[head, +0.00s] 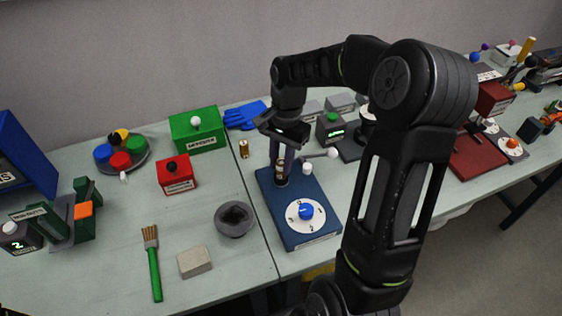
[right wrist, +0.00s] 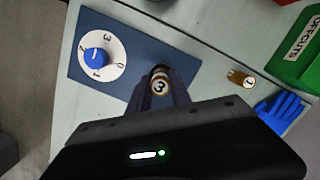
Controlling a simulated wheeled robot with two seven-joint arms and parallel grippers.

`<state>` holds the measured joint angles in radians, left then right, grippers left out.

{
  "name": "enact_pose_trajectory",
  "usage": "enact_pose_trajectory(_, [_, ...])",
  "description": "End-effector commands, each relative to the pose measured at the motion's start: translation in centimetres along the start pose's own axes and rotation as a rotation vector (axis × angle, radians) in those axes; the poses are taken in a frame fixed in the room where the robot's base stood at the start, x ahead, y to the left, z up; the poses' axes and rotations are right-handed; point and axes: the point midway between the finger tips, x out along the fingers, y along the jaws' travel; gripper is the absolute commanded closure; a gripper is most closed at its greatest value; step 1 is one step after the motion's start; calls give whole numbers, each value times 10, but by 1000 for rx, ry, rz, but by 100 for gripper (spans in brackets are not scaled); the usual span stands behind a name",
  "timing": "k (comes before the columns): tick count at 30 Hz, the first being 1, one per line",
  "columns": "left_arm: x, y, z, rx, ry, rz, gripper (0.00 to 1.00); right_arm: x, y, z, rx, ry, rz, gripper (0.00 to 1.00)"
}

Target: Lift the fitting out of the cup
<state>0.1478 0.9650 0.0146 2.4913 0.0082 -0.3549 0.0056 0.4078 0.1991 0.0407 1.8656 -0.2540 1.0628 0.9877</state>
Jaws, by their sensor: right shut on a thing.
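A brass fitting (head: 280,165) is between the fingers of my right gripper (head: 281,163), over the back of the blue board (head: 272,212). In the right wrist view the fitting (right wrist: 159,86) shows its end marked 3, and my right gripper (right wrist: 160,92) is shut on it. A small dark cup (head: 281,182) stands on the board just below the fitting. Whether the fitting's lower end is still inside the cup is hard to tell. The board carries a white dial with a blue knob (head: 306,212). My left gripper is not in view.
Another brass fitting (head: 244,149), marked 1 in the right wrist view (right wrist: 241,79), stands left of the board. A green box (head: 197,135), blue gloves (head: 245,115), a red box (head: 176,176), a grey bowl (head: 234,219) and a brush (head: 153,265) lie around on the tables.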

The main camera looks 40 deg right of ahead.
Motion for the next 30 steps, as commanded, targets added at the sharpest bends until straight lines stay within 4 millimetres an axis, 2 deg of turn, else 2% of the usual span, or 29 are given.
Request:
enact_pose_trajectory(1, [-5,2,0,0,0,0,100,-7,0,1,-1,1,-1,100])
enact_pose_trajectory(16, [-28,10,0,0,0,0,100,-38,0,6,0,0,-1,100])
enact_pose_trajectory(30, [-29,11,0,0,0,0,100,-41,0,6,0,0,-1,100])
